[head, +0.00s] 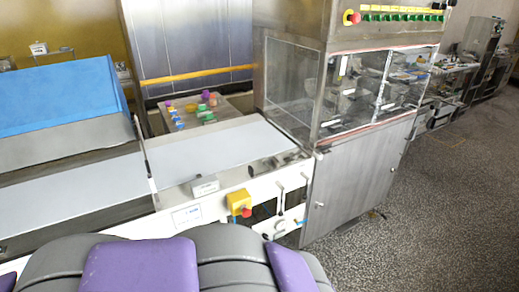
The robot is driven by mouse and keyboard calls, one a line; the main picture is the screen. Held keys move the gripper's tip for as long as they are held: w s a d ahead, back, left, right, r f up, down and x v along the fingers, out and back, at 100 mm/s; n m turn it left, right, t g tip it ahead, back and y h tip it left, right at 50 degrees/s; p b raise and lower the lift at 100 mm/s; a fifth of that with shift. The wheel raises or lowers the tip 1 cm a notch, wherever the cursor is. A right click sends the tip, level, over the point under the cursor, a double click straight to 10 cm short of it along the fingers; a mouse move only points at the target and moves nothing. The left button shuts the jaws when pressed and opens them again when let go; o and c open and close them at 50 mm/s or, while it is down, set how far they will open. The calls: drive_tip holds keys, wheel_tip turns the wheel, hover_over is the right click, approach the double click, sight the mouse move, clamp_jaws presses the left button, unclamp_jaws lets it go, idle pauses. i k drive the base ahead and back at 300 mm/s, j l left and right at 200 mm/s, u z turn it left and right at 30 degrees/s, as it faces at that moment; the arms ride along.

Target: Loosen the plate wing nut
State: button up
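No plate wing nut can be made out in the head view; it is hidden or too small to tell. The enrober machine fills the middle, with a steel cabinet with clear panels (372,88) and a flat pale belt (215,152) running into its left side. Below the belt, the white side frame (222,209) carries small handles and dark openings. My gripper is not in view. Purple and grey parts of my own body show along the bottom edge.
A yellow box with a red button (239,202) sticks out from the side frame. A blue-sided hopper (58,97) stands left. Coloured items lie on a steel tray (217,103) behind the belt. The speckled floor (440,210) at right is clear.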

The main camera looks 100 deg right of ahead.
sight(295, 156)
drive_tip(key=z, duration=3.75)
